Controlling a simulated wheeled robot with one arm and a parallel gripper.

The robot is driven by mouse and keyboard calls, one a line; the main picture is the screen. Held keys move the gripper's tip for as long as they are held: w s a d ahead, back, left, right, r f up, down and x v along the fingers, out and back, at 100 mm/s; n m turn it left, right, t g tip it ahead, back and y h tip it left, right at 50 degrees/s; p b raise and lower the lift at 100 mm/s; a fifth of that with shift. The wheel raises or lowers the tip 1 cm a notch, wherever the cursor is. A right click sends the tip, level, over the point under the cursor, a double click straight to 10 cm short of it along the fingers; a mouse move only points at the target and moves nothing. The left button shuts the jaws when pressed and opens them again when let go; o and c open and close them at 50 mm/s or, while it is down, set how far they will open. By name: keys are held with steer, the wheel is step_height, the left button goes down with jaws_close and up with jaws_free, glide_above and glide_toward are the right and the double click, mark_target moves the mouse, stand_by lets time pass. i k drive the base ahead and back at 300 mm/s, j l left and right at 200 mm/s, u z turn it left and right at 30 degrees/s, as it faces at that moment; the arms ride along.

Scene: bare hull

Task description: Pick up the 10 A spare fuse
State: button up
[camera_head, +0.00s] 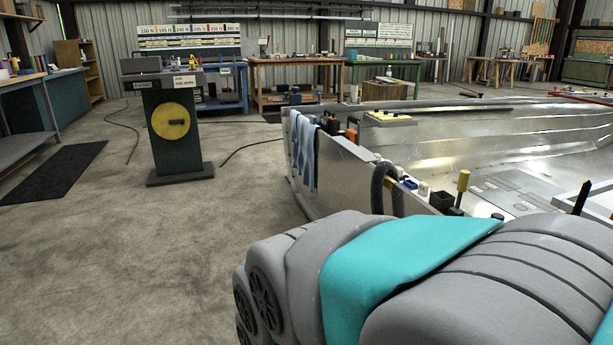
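I cannot pick out a 10 A spare fuse in the head view; small things are too tiny to identify. Several small items lie along the near edge of the metal hull (335,165), among them a blue piece (409,183) and a white piece (424,189). I cannot tell whether either is a fuse. My gripper is not in view. A large grey and teal part of my own arm fills the lower right and hides part of the hull.
A black box (441,201), a yellow-handled tool (463,182), a dark hose (378,187) and blue cloths (305,150) are at the hull's edge. A green pedestal (176,130) with a yellow disc stands left. Workbenches line the back. Concrete floor is open at lower left.

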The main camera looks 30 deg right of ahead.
mark_target(423, 186)
steer(key=i+z, duration=0.3)
steer(key=z, duration=0.15)
steer(key=i+z, duration=0.25)
steer(key=z, duration=0.2)
steer(key=i+j+z, duration=0.1)
steer(key=i+z, duration=0.2)
steer(key=z, duration=0.15)
steer(key=i+j+z, duration=0.2)
steer(key=z, duration=0.3)
steer(key=i, duration=0.05)
